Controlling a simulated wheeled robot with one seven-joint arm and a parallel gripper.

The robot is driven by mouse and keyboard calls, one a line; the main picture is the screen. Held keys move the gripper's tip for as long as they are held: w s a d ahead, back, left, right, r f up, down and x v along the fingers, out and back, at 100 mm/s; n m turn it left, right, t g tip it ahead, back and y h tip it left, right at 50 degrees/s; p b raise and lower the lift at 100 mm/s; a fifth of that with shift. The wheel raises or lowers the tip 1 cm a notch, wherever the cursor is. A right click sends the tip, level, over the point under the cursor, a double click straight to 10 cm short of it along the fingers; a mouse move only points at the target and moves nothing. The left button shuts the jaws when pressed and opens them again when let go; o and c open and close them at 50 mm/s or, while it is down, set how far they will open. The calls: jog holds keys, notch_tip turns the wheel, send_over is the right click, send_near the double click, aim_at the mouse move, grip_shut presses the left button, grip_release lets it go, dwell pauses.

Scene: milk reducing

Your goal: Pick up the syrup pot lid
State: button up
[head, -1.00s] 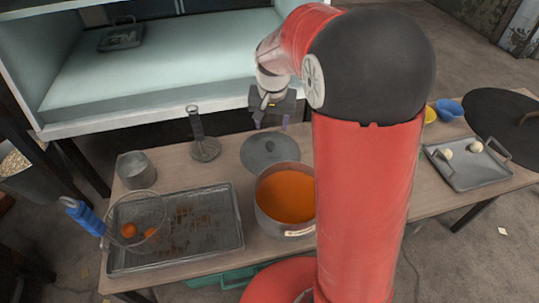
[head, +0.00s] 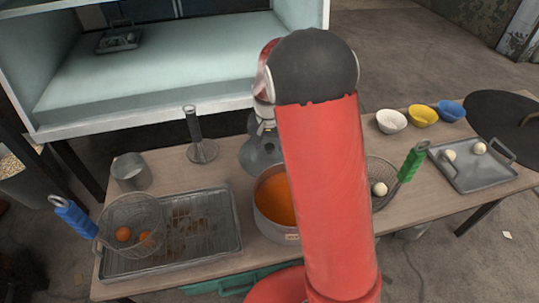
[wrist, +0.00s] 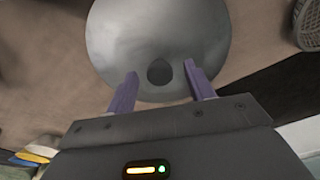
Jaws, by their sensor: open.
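The syrup pot lid (wrist: 160,32) is a round grey metal disc with a dark knob (wrist: 160,71) at its middle. It lies on the table behind the pot, and its left part shows in the head view (head: 248,156) beside my arm. My gripper (wrist: 160,78) is open, with its two purple fingers over the lid, one on each side of the knob. The gap between the fingers is empty, and I cannot tell how high they are above the lid. The syrup pot (head: 272,203), holding orange liquid, stands in front of the lid, partly hidden by my arm.
A glass cylinder on a round base (head: 201,148) stands left of the lid. A metal cup (head: 131,172), a tray (head: 225,245) and a blue-handled strainer (head: 72,214) are further left. A green-handled strainer (head: 412,164) and several bowls, one white (head: 391,121), are at right.

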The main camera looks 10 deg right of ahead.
jog(key=shift+r, duration=0.1)
jog(key=c, duration=1.1)
jog(key=shift+c, duration=0.2)
